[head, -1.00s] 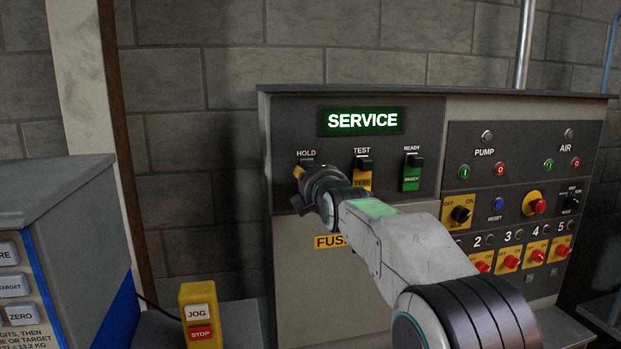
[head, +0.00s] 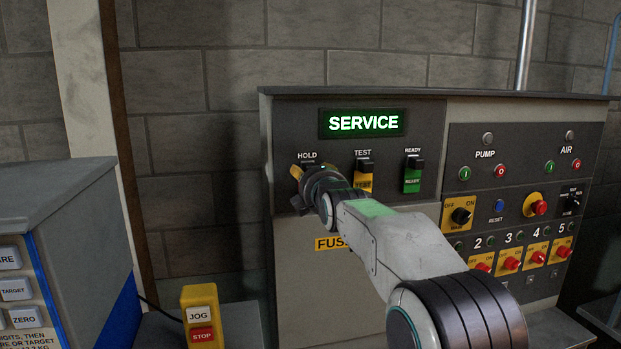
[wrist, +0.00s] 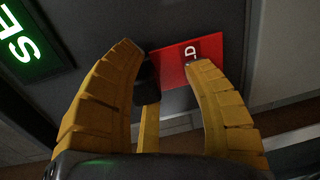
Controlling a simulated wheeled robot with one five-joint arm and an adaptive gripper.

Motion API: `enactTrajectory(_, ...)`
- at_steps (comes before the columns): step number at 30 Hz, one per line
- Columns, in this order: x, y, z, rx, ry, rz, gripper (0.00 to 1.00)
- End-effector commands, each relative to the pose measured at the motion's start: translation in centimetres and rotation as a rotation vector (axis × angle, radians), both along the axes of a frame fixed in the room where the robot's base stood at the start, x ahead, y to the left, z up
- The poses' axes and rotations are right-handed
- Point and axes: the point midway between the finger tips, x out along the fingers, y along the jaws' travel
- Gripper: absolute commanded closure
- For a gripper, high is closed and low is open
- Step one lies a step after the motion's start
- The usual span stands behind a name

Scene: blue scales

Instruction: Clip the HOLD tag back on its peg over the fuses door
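The red HOLD tag (wrist: 180,64) lies flat against the dark panel in the wrist view, with a white letter showing and the rest covered. It extends from a black peg (wrist: 147,82), seemingly hanging from it; the exact contact is hidden. My gripper (wrist: 168,58) has its yellow fingers spread apart, one beside the peg and one over the lettered part of the tag. In the head view my gripper (head: 302,185) is under the HOLD label (head: 307,156) and hides the tag and peg. The fuses door (head: 300,285) is below, its yellow label (head: 327,244) partly covered by my arm.
A TEST tag (head: 363,184) and a green READY tag (head: 412,186) hang on pegs to the right. The green display (head: 362,123) above reads SERVICE. A yellow JOG/STOP box (head: 201,316) stands at lower left. Pump and air controls (head: 500,170) fill the right panel.

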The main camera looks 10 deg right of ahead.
Motion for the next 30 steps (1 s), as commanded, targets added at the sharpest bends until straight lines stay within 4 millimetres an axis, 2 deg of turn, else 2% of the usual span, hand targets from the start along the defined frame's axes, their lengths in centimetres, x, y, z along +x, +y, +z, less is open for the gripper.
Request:
enactTrajectory(4, 0.0, 0.0, 0.0, 0.0, 0.0, 0.0, 0.43)
enactTrajectory(12, -0.1, 0.0, 0.0, 0.0, 0.001, 0.0, 0.43)
enactTrajectory(17, -1.0, 0.0, 0.1, 0.0, 0.0, 0.0, 0.43)
enactTrajectory(30, -7.6, 0.0, 0.6, 0.0, -0.001, 0.0, 0.43)
